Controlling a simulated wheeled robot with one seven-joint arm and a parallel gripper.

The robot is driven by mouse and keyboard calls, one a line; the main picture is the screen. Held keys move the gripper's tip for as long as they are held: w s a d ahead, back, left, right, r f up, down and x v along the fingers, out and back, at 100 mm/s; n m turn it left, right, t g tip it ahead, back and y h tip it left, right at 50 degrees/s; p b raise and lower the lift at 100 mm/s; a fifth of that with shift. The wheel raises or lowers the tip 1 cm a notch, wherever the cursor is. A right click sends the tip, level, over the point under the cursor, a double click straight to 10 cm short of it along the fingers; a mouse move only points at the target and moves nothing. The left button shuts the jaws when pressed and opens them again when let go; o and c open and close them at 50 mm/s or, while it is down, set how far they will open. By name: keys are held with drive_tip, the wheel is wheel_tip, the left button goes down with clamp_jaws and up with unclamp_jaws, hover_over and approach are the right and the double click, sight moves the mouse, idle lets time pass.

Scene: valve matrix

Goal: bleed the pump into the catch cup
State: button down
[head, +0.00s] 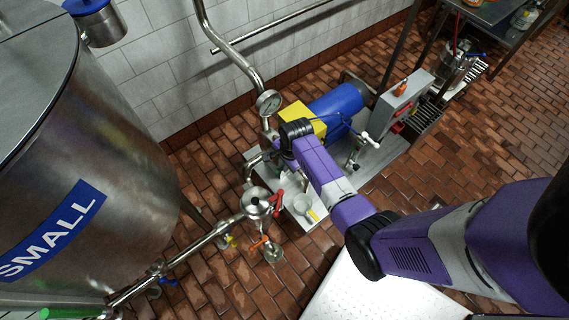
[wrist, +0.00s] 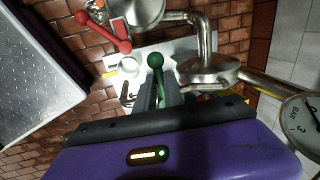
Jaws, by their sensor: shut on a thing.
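In the wrist view my gripper (wrist: 158,92) is shut on a green lever (wrist: 156,62) with a round ball knob. The knob stands out past the fingers. The lever is beside the steel pump body and pipework (wrist: 208,70). A white cup (wrist: 130,66) stands on the pale base plate beyond the lever; in the head view it looks like the pale round cup (head: 302,204) at the plate's near end. The pump's blue motor (head: 338,104) lies behind my wrist in the head view. My fingers and the green lever are hidden there. I cannot see any liquid flowing.
A red lever (wrist: 104,32) is at upper left in the wrist view. A pressure gauge (head: 268,102) rises on the pipe beside the pump. Brick floor is open at right.

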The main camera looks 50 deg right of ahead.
drive_tip(key=shift+s+d+n+g+y+p, duration=0.35)
drive_tip(key=shift+s+d+n, duration=0.45)
drive_tip(key=shift+n, duration=2.1)
drive_tip(key=shift+s+d+n+g+y+p, duration=0.2)
drive_tip(key=shift+s+d+n+y+p, duration=0.5)
drive_tip(key=shift+n, duration=2.2)
drive_tip(key=shift+s+d+n+g+y, duration=0.35)
drive_tip(key=shift+s+n, duration=0.8)
drive_tip(key=shift+n, duration=1.75)
drive_tip(key=shift+d, duration=0.15)
drive_tip(key=c, duration=1.5)
unclamp_jaws()
drive_tip(key=shift+o, duration=0.2)
drive_tip(key=shift+r, duration=0.1)
wheel_tip(320, 180, up, 7)
drive_tip(key=d+p, duration=0.1)
drive_tip(key=shift+s+d+r, duration=0.2)
drive_tip(key=shift+d, duration=0.05)
